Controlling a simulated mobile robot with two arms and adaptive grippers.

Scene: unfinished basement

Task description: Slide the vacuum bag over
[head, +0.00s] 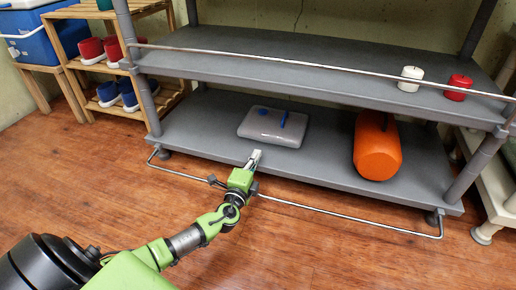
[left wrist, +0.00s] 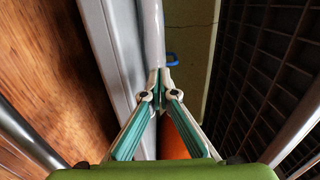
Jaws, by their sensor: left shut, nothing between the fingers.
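The vacuum bag (head: 270,130) is a flat grey pillow-like pack with blue parts on top. It lies on the lower grey shelf (head: 205,125), left of the orange container. My left gripper (head: 256,154) is shut and empty at the shelf's front edge, just in front of the bag. In the left wrist view the closed fingertips (left wrist: 158,74) point toward the bag's pale side (left wrist: 152,30), and a blue part shows beyond them. I cannot tell whether the tips touch the bag. My right gripper is not in view.
An orange container (head: 377,146) lies on the lower shelf to the right. A metal rail (head: 330,212) runs low along the front. The upper shelf (head: 270,65), holding a white and a red candle, hangs over the bag. Bare shelf lies between bag and container.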

